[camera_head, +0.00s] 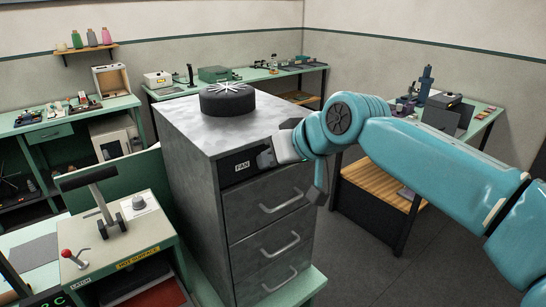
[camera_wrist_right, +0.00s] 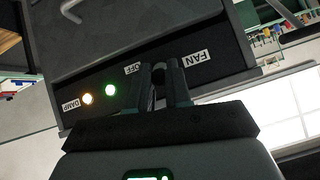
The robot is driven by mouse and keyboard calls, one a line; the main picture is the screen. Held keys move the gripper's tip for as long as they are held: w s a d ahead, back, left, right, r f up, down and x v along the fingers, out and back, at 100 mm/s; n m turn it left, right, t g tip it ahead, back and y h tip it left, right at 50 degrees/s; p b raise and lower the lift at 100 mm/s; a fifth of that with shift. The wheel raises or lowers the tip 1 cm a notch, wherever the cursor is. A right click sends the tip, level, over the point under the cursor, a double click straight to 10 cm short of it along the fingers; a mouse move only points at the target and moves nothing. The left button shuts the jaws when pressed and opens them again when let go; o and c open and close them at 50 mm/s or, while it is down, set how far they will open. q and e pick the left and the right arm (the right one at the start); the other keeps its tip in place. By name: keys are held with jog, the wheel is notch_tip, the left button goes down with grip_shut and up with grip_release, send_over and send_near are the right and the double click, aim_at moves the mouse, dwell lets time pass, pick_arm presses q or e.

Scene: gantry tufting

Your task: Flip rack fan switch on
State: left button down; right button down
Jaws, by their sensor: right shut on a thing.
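The grey rack cabinet (camera_head: 190,190) stands in the middle of the head view, with a dark panel labelled FAN (camera_head: 242,166) near its top. My right gripper (camera_head: 268,157) is at this panel, just right of the label. In the right wrist view the gripper (camera_wrist_right: 160,88) is shut on the dark fan switch (camera_wrist_right: 159,73), between the FAN label (camera_wrist_right: 198,58) and the OFF label (camera_wrist_right: 133,68). The fingers hide most of the switch, so I cannot tell its position. A green light (camera_wrist_right: 110,90) and a yellowish light (camera_wrist_right: 87,99) glow beside a DAMP label (camera_wrist_right: 71,105). My left gripper is not in view.
A black round fan unit (camera_head: 227,99) sits on the cabinet top. Drawer handles (camera_head: 282,203) stick out below the panel. A control console (camera_head: 118,235) with levers stands at the left. A bench with a wooden shelf (camera_head: 375,185) is at the right, behind my arm.

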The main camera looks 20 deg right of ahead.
jog(key=c, duration=1.1)
grip_release()
jog(key=shift+s+d+r, duration=0.1)
jog(key=shift+r, duration=0.05)
jog(key=b+v, duration=0.1)
jog(key=v, duration=1.5)
jog(key=shift+b, duration=0.4)
jog(key=shift+s, duration=0.25)
